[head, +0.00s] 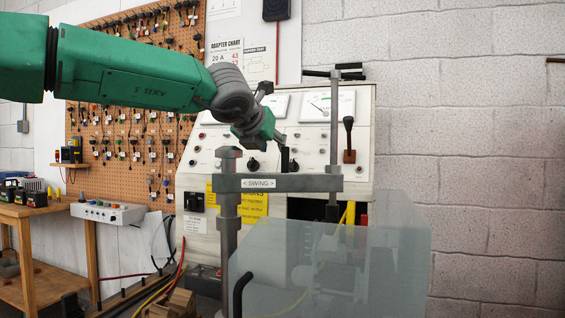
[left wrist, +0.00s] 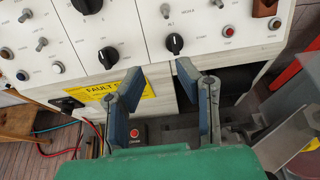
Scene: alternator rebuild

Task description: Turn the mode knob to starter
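The test bench's white control panel (head: 208,146) carries several black rotary knobs. One black knob (head: 253,164) shows left of my gripper in the head view. In the left wrist view, one black knob (left wrist: 174,43) with a white pointer line lies just beyond my fingertips, between them in the picture. Another black knob (left wrist: 108,56) is to its left. The lettering is too small to tell which is the mode knob. My left gripper (head: 286,150) is in front of the panel; its two blue-padded fingers (left wrist: 172,78) are apart and empty. My right gripper is not in view.
A grey frame with a "SWING" bar (head: 258,183) stands before the panel, close under my left gripper. A translucent guard (head: 345,262) is at the lower right. Toggle switches (left wrist: 187,88) and small buttons (left wrist: 227,30) surround the knobs. A wooden bench (head: 40,208) is at the left.

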